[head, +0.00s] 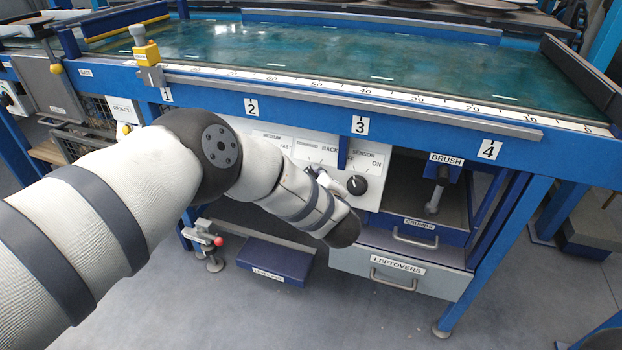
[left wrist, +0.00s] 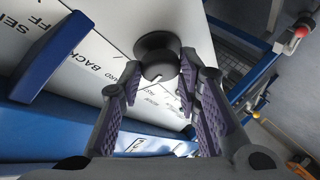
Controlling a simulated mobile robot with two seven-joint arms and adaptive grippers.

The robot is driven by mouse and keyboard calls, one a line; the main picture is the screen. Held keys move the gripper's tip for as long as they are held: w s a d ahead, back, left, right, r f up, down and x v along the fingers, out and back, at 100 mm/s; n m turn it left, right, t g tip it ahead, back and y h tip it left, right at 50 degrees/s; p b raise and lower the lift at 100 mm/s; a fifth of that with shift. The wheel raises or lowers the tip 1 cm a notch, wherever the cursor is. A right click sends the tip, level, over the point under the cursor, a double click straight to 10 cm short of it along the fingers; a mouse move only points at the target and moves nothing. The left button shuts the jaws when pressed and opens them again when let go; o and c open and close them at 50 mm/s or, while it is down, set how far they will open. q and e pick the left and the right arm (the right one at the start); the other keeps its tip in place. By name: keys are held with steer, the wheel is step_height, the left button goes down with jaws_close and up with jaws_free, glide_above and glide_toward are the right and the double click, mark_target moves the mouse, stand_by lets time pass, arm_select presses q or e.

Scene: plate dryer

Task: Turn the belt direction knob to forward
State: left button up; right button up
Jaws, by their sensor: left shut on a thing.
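The belt direction knob (left wrist: 158,55) is a round black knob on the white control panel (left wrist: 112,25) in the left wrist view. A small pale mark shows on its lower edge; I cannot tell which label it points to. My left gripper (left wrist: 152,84) has its two fingers on either side of the knob and is shut on it. In the head view my left arm covers this knob and most of the gripper, with the FORWARD and BACK lettering showing above. My right gripper is in neither view.
The black sensor knob (head: 357,185) sits close to the right of my left wrist. A blue table edge (head: 420,140) runs above the panel. The LEFTOVERS drawer (head: 420,274) and a low blue box (head: 275,261) lie below. Open floor is in front.

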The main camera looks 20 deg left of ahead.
arm_select(q)
steer(key=shift+s+f, duration=0.1)
steer(key=shift+f, duration=0.05)
steer(key=o, duration=1.1)
steer(key=v, duration=1.2)
